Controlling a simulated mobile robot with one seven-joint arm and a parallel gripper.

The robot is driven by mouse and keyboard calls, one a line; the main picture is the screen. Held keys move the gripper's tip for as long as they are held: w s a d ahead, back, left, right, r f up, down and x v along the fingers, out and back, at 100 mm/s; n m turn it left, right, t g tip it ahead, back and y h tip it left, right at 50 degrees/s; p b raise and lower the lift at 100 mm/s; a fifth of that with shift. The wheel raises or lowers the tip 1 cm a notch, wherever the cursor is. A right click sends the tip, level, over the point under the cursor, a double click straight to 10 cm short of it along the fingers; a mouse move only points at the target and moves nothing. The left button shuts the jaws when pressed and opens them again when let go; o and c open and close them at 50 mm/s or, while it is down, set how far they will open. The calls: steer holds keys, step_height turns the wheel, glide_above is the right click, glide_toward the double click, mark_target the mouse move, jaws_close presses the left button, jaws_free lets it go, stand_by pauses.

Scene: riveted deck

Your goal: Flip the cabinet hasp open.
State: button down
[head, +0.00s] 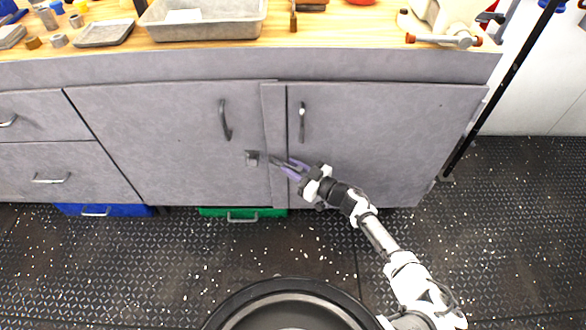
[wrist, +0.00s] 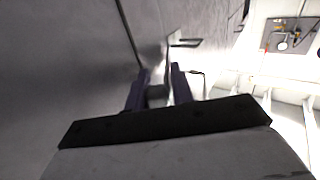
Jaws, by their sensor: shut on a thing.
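The grey base cabinet (head: 172,130) has two doors that stand shut. A small dark block of the hasp (head: 252,158) sits low on the left door, near the seam. My gripper (head: 283,164), with purple fingers, reaches in from the right to a small dark hasp part beside that block, over the seam. In the wrist view, my gripper (wrist: 158,86) is closed around a small grey piece (wrist: 157,96), which looks like the hasp flap. The fingers hide much of this part, and I cannot tell its exact angle.
A dark handle (head: 224,120) is above the hasp on the left door, and another handle (head: 302,122) is on the right door. Green (head: 243,213) and blue (head: 105,210) drawers lie under the cabinet. The wooden worktop (head: 330,30) holds a grey tray (head: 205,30). The floor in front is mostly clear.

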steer(key=shift+w+d+r, duration=0.1)
steer(key=shift+w+d, duration=0.15)
steer(key=shift+d, duration=0.05)
steer(key=c, duration=1.3)
jaws_free()
steer(key=v, duration=1.3)
steer(key=shift+s+d, duration=0.2)
steer(key=shift+s, duration=0.2)
